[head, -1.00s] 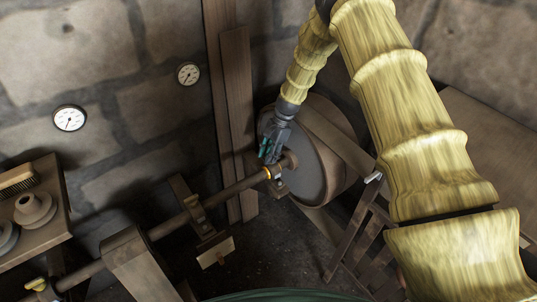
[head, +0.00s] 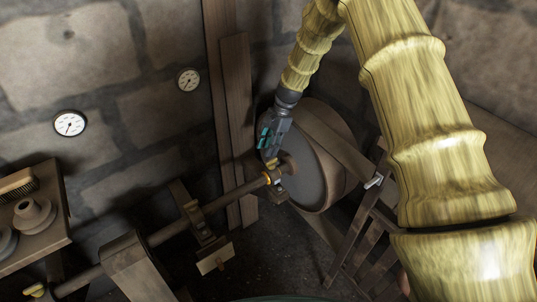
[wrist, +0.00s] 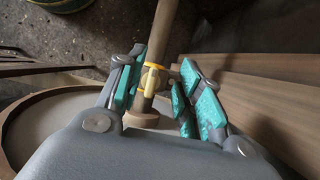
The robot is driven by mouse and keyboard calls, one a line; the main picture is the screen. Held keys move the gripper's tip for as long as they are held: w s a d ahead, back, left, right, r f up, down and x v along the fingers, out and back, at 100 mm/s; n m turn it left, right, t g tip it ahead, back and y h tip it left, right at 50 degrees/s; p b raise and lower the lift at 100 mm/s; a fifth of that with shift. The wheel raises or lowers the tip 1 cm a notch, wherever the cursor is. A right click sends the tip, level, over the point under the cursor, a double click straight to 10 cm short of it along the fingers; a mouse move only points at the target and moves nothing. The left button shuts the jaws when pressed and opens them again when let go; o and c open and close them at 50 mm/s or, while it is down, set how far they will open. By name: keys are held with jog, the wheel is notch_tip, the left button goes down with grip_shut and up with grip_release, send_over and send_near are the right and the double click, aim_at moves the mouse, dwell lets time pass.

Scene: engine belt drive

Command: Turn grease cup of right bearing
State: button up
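The right bearing (head: 277,183) carries the shaft beside the big wheel. Its yellow grease cup (head: 272,163) stands on top, just below my gripper (head: 265,147). In the wrist view the grease cup (wrist: 155,78) appears as a yellow winged piece in line with the shaft. My gripper (wrist: 155,95) shows there with its teal-padded fingers apart, one on each side of the cup. I see gaps between the pads and the cup, and the gripper holds nothing.
The big wheel (head: 318,165) stands close to my gripper, with wooden planks (head: 238,110) behind. A bench (head: 45,215) with a brush is at left. Two gauges (head: 70,123) hang on the wall.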

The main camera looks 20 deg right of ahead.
jog(key=shift+r, duration=1.45)
jog(key=shift+f, duration=0.1)
jog(key=s+d+f+n+h, duration=0.1)
jog(key=s+f+n+h, duration=0.15)
jog(key=s+f, duration=0.85)
jog(key=s+d+f+n+h, duration=0.15)
jog(key=s+f+n, duration=0.25)
jog(key=s+f, duration=0.75)
jog(key=s+a+n+t, duration=0.1)
jog(key=s+n, duration=0.6)
jog(key=s, duration=1.9)
jog(key=shift+r, duration=0.4)
jog(key=shift+a, duration=0.1)
